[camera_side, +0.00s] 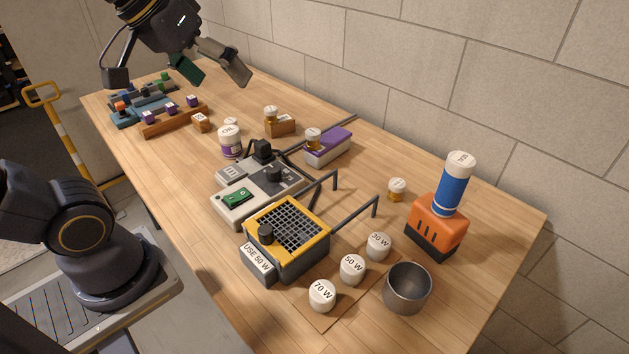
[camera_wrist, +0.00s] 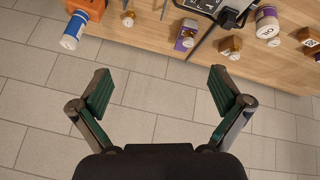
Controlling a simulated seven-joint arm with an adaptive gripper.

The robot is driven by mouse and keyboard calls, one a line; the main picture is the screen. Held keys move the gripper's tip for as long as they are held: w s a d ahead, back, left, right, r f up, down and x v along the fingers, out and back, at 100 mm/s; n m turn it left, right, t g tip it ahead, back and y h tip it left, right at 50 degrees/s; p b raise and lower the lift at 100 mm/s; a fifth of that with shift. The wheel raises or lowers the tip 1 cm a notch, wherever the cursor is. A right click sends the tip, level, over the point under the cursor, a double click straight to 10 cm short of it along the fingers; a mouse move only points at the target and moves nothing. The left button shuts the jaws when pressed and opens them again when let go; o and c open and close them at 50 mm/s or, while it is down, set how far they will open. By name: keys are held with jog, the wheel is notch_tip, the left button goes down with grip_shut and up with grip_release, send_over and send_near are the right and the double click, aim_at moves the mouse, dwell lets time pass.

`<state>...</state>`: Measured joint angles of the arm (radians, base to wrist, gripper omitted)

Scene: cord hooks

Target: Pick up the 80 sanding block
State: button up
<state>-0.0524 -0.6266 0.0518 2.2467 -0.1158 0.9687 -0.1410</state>
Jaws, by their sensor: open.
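Small blocks with white labels stand at the far left of the table in the side view. The printing is too small to read, so I cannot tell which block is the 80. In the wrist view, a labelled tan block (camera_wrist: 309,36) shows at the right edge. My gripper (camera_side: 212,72) is open and empty, high above the far part of the table. In the wrist view its fingers (camera_wrist: 160,84) are spread over bare wall.
An oil bottle (camera_side: 230,142), a bottle-topped wooden block (camera_side: 284,128) and a purple-topped block (camera_side: 327,148) stand mid-table. A grey control box (camera_side: 240,207), yellow heater (camera_side: 285,235), metal cup (camera_side: 407,288) and orange box (camera_side: 436,222) are nearer. A wall (camera_side: 400,70) borders the table.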

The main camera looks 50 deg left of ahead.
jog(key=s+f+m+g+y, duration=0.1)
jog(key=s+f+m, duration=0.2)
jog(key=f, duration=0.4)
jog(key=shift+s+d, duration=0.3)
jog(key=shift+s, duration=0.5)
jog(key=shift+c, duration=0.6)
